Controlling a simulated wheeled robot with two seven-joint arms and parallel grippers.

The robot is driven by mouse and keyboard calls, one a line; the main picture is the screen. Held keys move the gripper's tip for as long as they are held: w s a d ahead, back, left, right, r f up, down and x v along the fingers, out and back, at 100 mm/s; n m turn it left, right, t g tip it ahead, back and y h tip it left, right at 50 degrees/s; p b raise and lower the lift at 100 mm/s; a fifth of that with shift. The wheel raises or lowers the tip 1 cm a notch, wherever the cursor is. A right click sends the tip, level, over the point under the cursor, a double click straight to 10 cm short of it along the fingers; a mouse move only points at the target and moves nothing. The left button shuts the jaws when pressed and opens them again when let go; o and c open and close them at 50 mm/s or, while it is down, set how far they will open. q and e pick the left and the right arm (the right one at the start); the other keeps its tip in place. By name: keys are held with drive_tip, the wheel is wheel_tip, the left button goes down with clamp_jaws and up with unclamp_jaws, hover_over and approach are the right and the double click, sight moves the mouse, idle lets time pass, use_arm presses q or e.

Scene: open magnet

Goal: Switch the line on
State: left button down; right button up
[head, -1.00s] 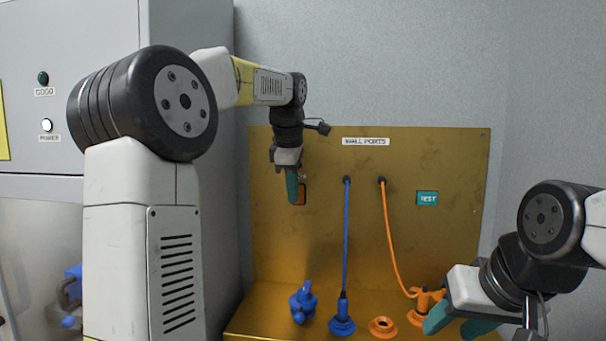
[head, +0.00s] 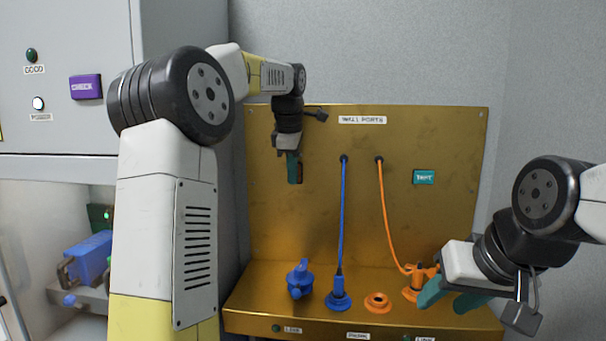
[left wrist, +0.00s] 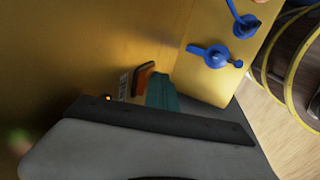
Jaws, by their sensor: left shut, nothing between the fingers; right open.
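My left gripper (head: 293,168) is shut and empty, its teal fingers pointing down in front of the left part of the gold wall panel (head: 430,140). An orange switch with a dark frame is on the panel beside the fingers, in the left wrist view (left wrist: 141,82). In the head view the fingers hide most of it, so its position cannot be told. I cannot tell whether the fingers touch it. My right gripper (head: 452,297) is open, low at the right, near an orange plug (head: 416,280) on the ledge.
A blue cord (head: 342,220) and an orange cord (head: 387,215) hang from the panel. A blue knob-like part (head: 299,279), a blue plug (head: 338,296) and an orange socket (head: 377,301) are on the ledge. A teal button (head: 424,177) is at the right.

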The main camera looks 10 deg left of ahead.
use_arm(q)
drive_tip(key=shift+r, duration=0.2)
drive_tip(key=shift+r, duration=0.65)
